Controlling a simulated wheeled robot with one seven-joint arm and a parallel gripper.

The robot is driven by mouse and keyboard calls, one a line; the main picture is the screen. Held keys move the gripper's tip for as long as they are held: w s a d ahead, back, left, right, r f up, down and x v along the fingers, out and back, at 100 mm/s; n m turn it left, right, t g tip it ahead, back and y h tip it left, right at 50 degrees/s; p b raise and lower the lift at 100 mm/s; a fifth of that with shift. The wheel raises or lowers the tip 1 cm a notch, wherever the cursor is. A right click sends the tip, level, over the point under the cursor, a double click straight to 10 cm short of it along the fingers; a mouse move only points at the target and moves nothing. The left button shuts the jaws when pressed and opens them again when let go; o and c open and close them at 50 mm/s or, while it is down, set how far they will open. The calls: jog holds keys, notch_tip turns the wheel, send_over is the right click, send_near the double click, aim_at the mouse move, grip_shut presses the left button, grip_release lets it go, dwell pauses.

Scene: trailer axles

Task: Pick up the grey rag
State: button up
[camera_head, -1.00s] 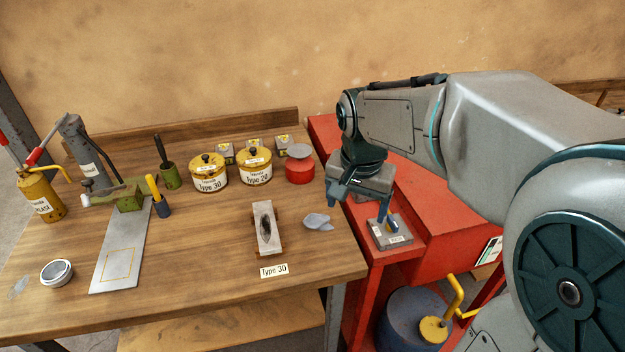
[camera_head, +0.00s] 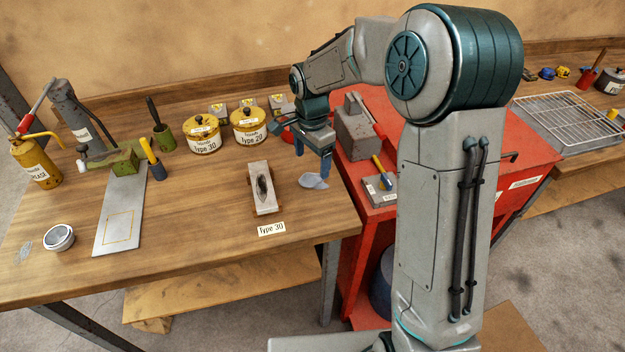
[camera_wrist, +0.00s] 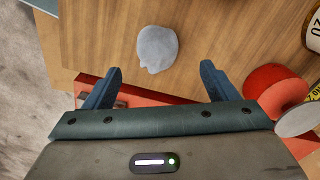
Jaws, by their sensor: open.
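The grey rag (camera_head: 313,181) is a small crumpled piece lying on the wooden bench near its right edge. It also shows in the wrist view (camera_wrist: 157,48), ahead of the fingers and roughly centred between them. My gripper (camera_head: 313,165) is open and empty, pointing down beside and above the rag in the head view. In the wrist view its two blue fingers (camera_wrist: 160,84) are spread apart, with the rag beyond their tips. No finger appears to touch the rag.
Yellow tins (camera_head: 203,134) stand behind. The red cabinet (camera_head: 500,160) adjoins the bench's right edge. Bare bench lies in front of the rag.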

aim_at(313, 177)
jog(key=shift+s+d+f+p, duration=0.1)
jog(key=shift+f+p, duration=0.2)
jog(key=shift+f, duration=1.35)
jog(key=shift+s+f+p, duration=0.1)
jog(key=shift+f+p, duration=0.2)
jog(key=shift+f, duration=1.3)
jog(key=c, duration=1.1)
